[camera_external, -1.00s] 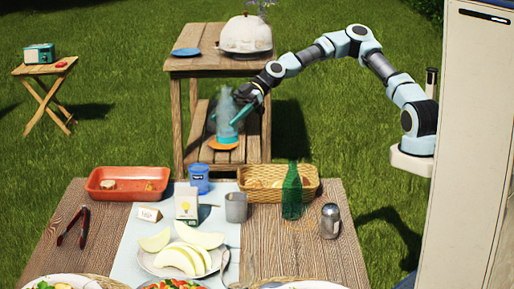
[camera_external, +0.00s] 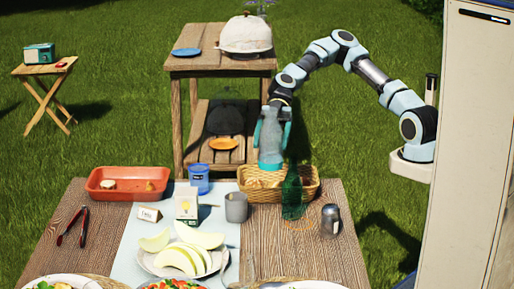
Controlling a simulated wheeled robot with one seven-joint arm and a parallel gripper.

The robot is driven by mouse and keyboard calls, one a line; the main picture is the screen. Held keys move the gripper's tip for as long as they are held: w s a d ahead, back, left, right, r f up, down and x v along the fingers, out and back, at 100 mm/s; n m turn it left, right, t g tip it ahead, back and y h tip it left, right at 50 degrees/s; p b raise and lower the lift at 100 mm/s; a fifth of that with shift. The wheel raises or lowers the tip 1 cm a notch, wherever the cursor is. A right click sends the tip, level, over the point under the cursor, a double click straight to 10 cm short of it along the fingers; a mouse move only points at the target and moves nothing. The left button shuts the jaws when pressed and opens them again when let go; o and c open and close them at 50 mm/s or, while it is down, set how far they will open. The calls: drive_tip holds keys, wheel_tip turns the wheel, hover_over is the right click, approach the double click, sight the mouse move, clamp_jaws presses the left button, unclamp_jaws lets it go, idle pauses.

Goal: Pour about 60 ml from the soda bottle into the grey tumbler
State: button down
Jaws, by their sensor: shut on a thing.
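The grey tumbler (camera_external: 236,208) stands upright on the cloth in the middle of the near table. My gripper (camera_external: 272,122) points down behind and to the right of it, shut on a pale, see-through bottle (camera_external: 270,146) with a blue-teal lower part. This bottle is upright, its base in front of the wicker basket's back rim in the picture; its exact height above the basket is hard to tell. A dark green bottle (camera_external: 292,193) stands right of the tumbler. No label shows which bottle holds soda.
The wicker basket (camera_external: 308,190) lies behind the tumbler and green bottle. A metal shaker (camera_external: 330,220) stands right.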

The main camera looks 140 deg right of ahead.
sight(267, 167)
drive_tip(key=shift+f, duration=2.5)
drive_tip(key=shift+d+f+m+y, duration=0.1)
drive_tip(key=shift+f+m+y, duration=0.05)
drive_tip(key=shift+m+y, duration=0.15)
drive_tip(key=shift+w+d+f+m+y, duration=0.1)
drive_tip(key=shift+d+f+m+y, duration=0.1)
drive_tip(key=shift+f+m+y, duration=0.75)
drive_tip(key=shift+w+d+f+m+y+p, duration=0.15)
drive_tip(key=shift+m+y+p, duration=0.15)
drive_tip(key=shift+m, duration=0.35)
drive_tip(key=shift+d+f, duration=0.1)
drive_tip(key=shift+f, duration=0.1)
drive_tip(key=shift+a+f+m+t+y+p, duration=0.15)
drive_tip(key=shift+f+m+t+y, duration=0.4)
drive_tip(key=shift+m, duration=1.1)
drive_tip(key=shift+f+m+t+y+p, duration=0.3)
drive_tip(key=shift+f+m+t+y, duration=0.3)
drive_tip(key=shift+m, duration=1)
drive_tip(key=shift+a+f+m+t+y+p, duration=0.15)
drive_tip(key=shift+f+m+t+y, duration=0.4)
drive_tip(key=shift+m, duration=1.1)
